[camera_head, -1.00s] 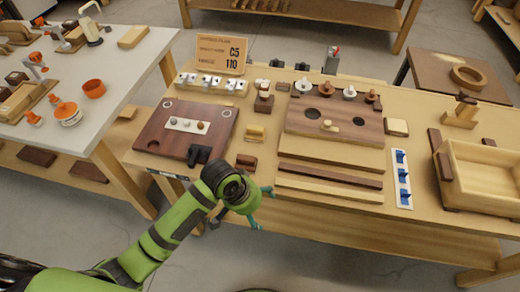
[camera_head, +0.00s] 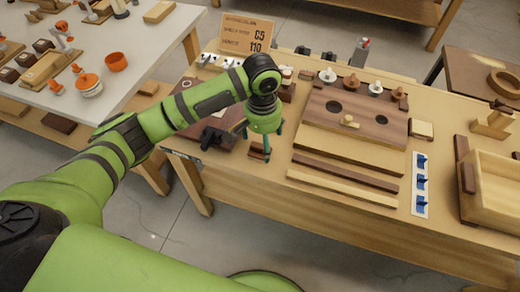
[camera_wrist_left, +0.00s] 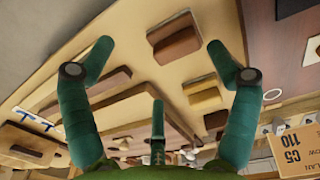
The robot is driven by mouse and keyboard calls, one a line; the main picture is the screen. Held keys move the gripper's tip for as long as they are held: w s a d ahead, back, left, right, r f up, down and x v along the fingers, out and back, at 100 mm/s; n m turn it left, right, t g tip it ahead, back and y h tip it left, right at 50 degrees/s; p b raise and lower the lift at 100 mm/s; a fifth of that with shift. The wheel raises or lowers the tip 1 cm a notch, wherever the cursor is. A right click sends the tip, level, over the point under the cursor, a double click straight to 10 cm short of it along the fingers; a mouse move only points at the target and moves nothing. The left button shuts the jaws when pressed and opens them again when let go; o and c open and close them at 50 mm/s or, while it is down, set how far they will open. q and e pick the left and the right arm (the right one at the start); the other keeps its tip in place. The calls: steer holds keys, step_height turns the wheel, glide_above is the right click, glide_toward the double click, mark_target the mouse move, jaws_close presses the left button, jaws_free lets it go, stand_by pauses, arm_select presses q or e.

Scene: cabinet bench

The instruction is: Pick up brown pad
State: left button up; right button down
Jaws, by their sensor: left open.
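The brown pad (camera_head: 257,150), a small dark-brown block on a lighter base, lies on the wooden bench near its front edge. In the head view my left gripper (camera_head: 256,142) hangs over it with fingers pointing down and partly covers it. In the left wrist view the brown pad (camera_wrist_left: 176,44) shows between the two spread teal fingers of the left gripper (camera_wrist_left: 157,58), nearer the right one. The left gripper is open and empty. My right gripper is not in view.
A yellowish block (camera_wrist_left: 202,95) sits close to the pad. A dark board (camera_head: 188,102) lies left, partly hidden by my arm. A peg board (camera_head: 350,118), wooden strips (camera_head: 345,180), a blue-hook strip (camera_head: 420,185) and a box (camera_head: 490,190) stand right. A sign (camera_head: 248,34) stands behind.

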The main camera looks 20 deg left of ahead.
mark_target(260, 146)
arm_select(q)
steer(key=shift+w+a+r, duration=0.3)
steer(key=shift+a+r, duration=0.15)
steer(key=shift+a, duration=0.05)
steer(key=shift+w+a+n, duration=0.1)
steer(key=shift+a+n, duration=0.05)
steer(key=shift+n, duration=0.15)
step_height(260, 146, down, 7)
steer(key=shift+w+r+p, duration=0.1)
steer(key=shift+w+p, duration=0.05)
steer(key=shift+p, duration=0.45)
steer(key=c, duration=1.4)
